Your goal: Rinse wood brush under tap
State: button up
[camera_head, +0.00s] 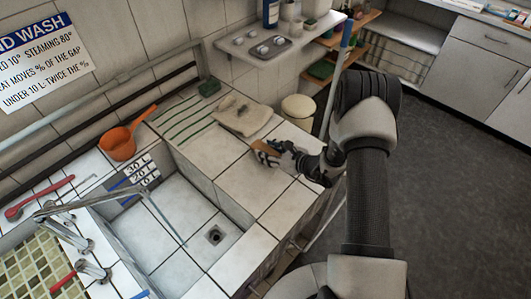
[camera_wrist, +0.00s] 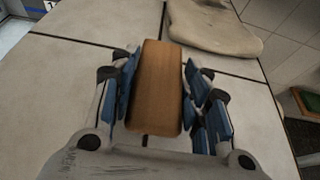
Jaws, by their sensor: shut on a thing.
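The wood brush (camera_wrist: 157,85) is a brown wooden block in the middle of the wrist view, lying between the blue-padded fingers of my gripper (camera_wrist: 160,98). In the head view my gripper (camera_head: 265,152) is over the tiled counter right of the sink, shut on the brush (camera_head: 262,147). Its bristles are hidden. The tap (camera_head: 100,205) has a long thin metal spout reaching over the tiled sink basin (camera_head: 178,205). I cannot make out water running from it. A dark square drain (camera_head: 215,236) shows in the basin floor.
A folded beige cloth (camera_head: 242,116) lies on the counter behind my gripper, near a green sponge (camera_head: 209,88). An orange scoop (camera_head: 122,140) sits behind the basin. Red-handled items (camera_head: 40,197) lie left. The basin's raised tiled edge lies between my gripper and the drain.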

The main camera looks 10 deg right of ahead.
aim_at(269, 152)
jog(key=shift+c, duration=0.6)
jog(key=shift+r, duration=0.5)
notch_tip(269, 152, up, 19)
jog(key=p, duration=0.5)
jog(key=s+n+g+y+b, duration=0.1)
jog(key=s+n+g+y, duration=0.1)
jog(key=s, duration=0.9)
jog(key=shift+s+a+f+n+g+y, duration=0.4)
jog(key=shift+n+y, duration=0.2)
jog(key=shift+n, duration=0.2)
